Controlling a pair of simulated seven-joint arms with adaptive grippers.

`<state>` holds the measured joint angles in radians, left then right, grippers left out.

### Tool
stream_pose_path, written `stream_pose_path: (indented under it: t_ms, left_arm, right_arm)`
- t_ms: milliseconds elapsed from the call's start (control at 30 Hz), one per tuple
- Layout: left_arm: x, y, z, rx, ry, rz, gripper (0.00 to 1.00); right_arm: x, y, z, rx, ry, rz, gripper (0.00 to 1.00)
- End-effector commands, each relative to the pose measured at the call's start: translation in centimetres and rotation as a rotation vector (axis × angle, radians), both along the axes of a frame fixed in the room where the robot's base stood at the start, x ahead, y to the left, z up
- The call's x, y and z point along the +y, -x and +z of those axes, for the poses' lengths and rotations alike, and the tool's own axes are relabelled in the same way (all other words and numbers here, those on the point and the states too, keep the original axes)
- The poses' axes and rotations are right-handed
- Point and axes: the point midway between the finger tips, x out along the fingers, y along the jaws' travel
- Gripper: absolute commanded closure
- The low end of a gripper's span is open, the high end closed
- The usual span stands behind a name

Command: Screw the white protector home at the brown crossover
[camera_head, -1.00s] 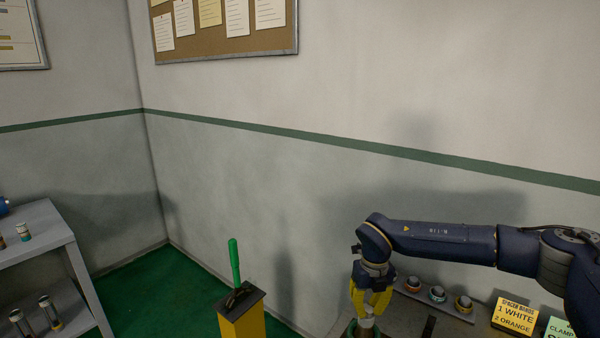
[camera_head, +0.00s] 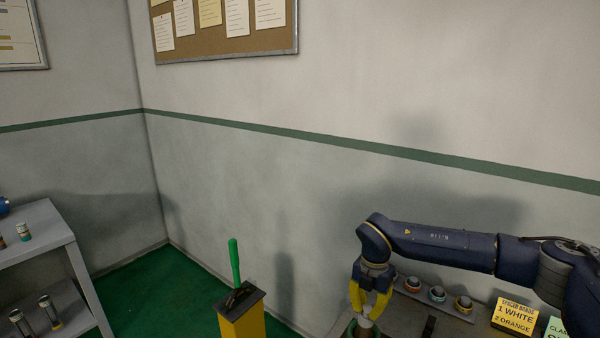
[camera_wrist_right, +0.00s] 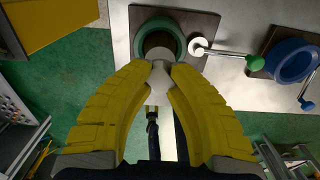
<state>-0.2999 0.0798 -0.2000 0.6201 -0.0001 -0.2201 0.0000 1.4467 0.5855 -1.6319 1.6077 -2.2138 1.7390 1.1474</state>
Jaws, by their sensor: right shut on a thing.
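My right gripper (camera_head: 366,312) points down at the bench's near edge, its yellow fingers shut on the white protector (camera_head: 366,322). In the right wrist view the same gripper (camera_wrist_right: 161,76) has its fingertips on the pale protector (camera_wrist_right: 159,82). The protector is at the mouth of a green ring-shaped vise (camera_wrist_right: 140,32). The brown crossover (camera_wrist_right: 160,38) shows inside that ring, just beyond the protector. How deeply the protector sits on it is hidden by the fingers.
A blue ring vise (camera_wrist_right: 292,62) stands beside the green one. A yellow sign (camera_head: 515,315) stands right. A yellow post (camera_head: 243,318) with a green handle stands left.

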Motion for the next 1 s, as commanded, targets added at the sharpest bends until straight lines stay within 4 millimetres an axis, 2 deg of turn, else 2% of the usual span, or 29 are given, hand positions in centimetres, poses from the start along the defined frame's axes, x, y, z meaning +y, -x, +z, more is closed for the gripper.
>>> stream_pose_path:
  t_ms: [67,100,233,533,867,1000]
  left_arm:
    - [0.0,0.0,0.0,0.0,0.0,0.0,0.54]
    - [0.0,0.0,0.0,0.0,0.0,0.0,0.54]
    - [0.0,0.0,0.0,0.0,0.0,0.0,0.54]
    - [0.0,0.0,0.0,0.0,0.0,0.0,0.54]
    - [0.0,0.0,0.0,0.0,0.0,0.0,0.54]
    - [0.0,0.0,0.0,0.0,0.0,0.0,0.54]
  right_arm:
    - [0.0,0.0,0.0,0.0,0.0,0.0,1.0]
    - [0.0,0.0,0.0,0.0,0.0,0.001,0.78]
    - [0.0,0.0,0.0,0.0,0.0,0.001,0.63]
    - [0.0,0.0,0.1,-0.001,0.001,0.002,0.63]
    - [0.0,0.0,2.1,-0.002,0.0,0.003,0.63]
    - [0.0,0.0,2.2,0.0,0.0,0.003,0.63]
